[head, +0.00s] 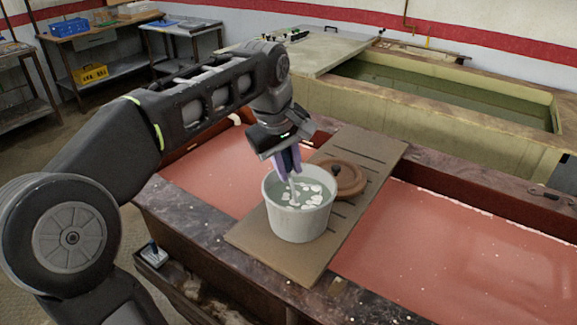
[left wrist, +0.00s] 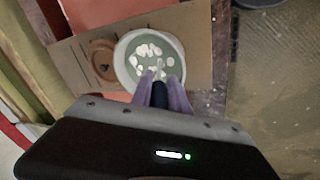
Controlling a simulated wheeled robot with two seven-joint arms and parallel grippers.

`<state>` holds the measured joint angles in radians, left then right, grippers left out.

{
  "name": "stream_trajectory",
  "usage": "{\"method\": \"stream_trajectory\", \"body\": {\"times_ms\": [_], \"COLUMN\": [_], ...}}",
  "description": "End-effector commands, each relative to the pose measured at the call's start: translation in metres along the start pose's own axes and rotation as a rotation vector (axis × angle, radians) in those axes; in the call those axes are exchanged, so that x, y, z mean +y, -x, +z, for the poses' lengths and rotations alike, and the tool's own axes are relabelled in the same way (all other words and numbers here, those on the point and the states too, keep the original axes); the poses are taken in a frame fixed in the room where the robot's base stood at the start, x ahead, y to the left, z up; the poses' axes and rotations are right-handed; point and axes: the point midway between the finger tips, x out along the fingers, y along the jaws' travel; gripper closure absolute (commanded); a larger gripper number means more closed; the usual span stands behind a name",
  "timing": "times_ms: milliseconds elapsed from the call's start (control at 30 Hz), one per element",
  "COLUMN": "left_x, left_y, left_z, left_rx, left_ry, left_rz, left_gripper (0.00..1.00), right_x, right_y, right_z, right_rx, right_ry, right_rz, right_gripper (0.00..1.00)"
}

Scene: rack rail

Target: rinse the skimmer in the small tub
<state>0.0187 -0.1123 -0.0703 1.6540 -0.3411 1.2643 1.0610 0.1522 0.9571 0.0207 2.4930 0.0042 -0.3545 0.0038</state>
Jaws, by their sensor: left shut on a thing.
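The small tub (head: 298,222) is a whitish round bucket of greenish water with several white pieces at the surface. It stands on a brown board, and its rim (left wrist: 118,62) also shows in the left wrist view. My left gripper (head: 287,162), with purple fingers, points down over the tub's back-left rim. It is shut on the skimmer (head: 293,190), whose pale shaft slants down into the tub. In the left wrist view the skimmer's dark handle (left wrist: 159,96) sits between the fingers. The skimmer's lower end is hard to make out among the white pieces. My right gripper is out of view.
The brown board (head: 262,240) bridges a long tank of red liquid (head: 430,255). A round brown lid-like disc (head: 347,180) lies on the board close behind the tub. A larger greenish tank (head: 450,90) stands behind. Side tables hold a blue crate (head: 68,27).

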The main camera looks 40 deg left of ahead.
Motion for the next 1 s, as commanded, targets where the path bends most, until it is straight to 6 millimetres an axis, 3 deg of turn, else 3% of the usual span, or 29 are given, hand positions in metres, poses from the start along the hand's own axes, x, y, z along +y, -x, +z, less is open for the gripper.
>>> {"method": "stream_trajectory", "body": {"times_ms": [1000], "left_x": [-0.005], "left_y": [-0.019], "left_z": [0.002], "left_rx": [0.001], "left_ry": [0.0], "left_rz": [0.002], "left_gripper": [1.0], "right_x": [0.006], "right_y": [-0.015], "right_z": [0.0], "right_rx": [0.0], "right_ry": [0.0], "right_rz": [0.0], "right_gripper": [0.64]}}
